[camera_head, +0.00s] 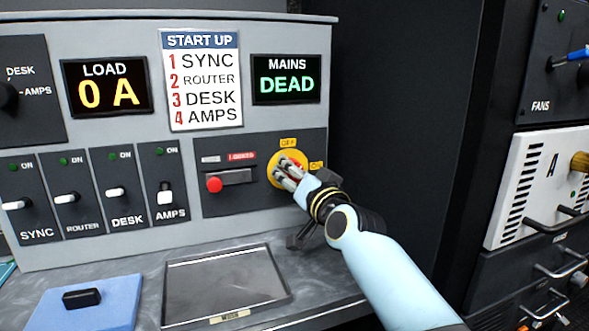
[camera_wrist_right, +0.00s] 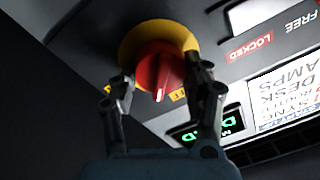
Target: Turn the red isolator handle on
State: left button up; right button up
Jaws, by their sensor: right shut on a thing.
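The red isolator handle (camera_wrist_right: 158,72) sits on a round yellow plate (camera_wrist_right: 128,42) in the panel; in the head view the plate (camera_head: 274,168) shows around my fingers. A yellow OFF label (camera_head: 289,142) is above it and an ON label (camera_head: 317,166) to its right. The handle's white mark points towards the OFF side in the wrist view. My right gripper (camera_head: 287,172) has its fingers on either side of the handle, shut on it; it also shows in the wrist view (camera_wrist_right: 163,84). In the head view the fingers hide most of the handle. My left gripper is not in view.
Several breaker switches (camera_head: 115,193) are further left. Displays read LOAD 0 A (camera_head: 105,86) and MAINS DEAD (camera_head: 286,79). A shallow tray (camera_head: 225,285) and blue pad (camera_head: 98,303) lie on the desk.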

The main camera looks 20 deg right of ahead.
jog(key=m+p, duration=0.1)
jog(key=m, duration=0.4)
jog(key=shift+m+h, duration=0.3)
jog(key=shift+m, duration=0.1)
jog(key=shift+f+m+p, duration=0.15)
jog(key=shift+m+p, duration=0.25)
jog(key=shift+m, duration=1.8)
jog(key=o, duration=1.2)
jog(key=shift+d, duration=0.15)
jog(key=shift+c, duration=0.2)
jog(key=s, duration=1.2)
jog(key=shift+d+f, duration=0.15)
jog(key=shift+f, duration=0.3)
